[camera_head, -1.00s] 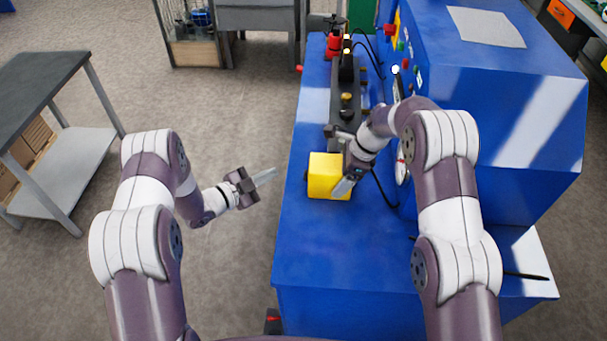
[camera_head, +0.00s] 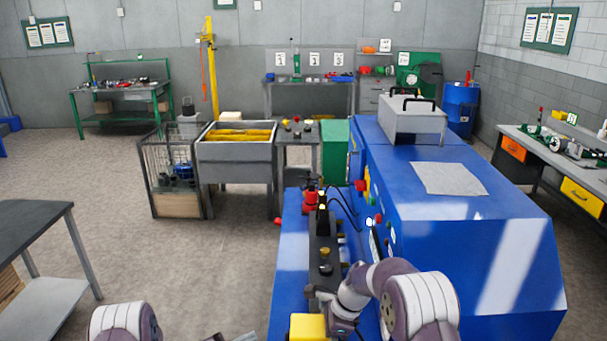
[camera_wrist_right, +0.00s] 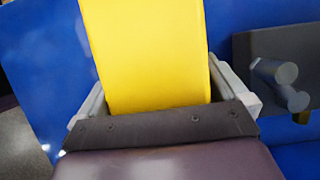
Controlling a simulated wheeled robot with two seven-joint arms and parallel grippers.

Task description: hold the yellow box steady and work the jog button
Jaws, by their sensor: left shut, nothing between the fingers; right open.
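The yellow box (camera_head: 307,327) sits at the bottom edge of the head view, on the blue machine's ledge, partly cut off. It fills the upper middle of the right wrist view (camera_wrist_right: 148,50). My right gripper (camera_wrist_right: 155,82) is open, with one finger on each side of the box; I cannot tell whether they touch it. In the head view the right gripper (camera_head: 342,326) is beside the box's right side. Only a sliver of my left gripper (camera_head: 234,337) shows at the bottom edge, left of the ledge, shut and empty. I cannot make out which control is the jog button.
The blue machine (camera_head: 430,205) rises on the right, with small coloured buttons (camera_head: 372,221) on its face. A dark bar with knobs (camera_head: 322,238) runs along the ledge behind the box. A grey table (camera_head: 35,225) stands at the left, with open floor between.

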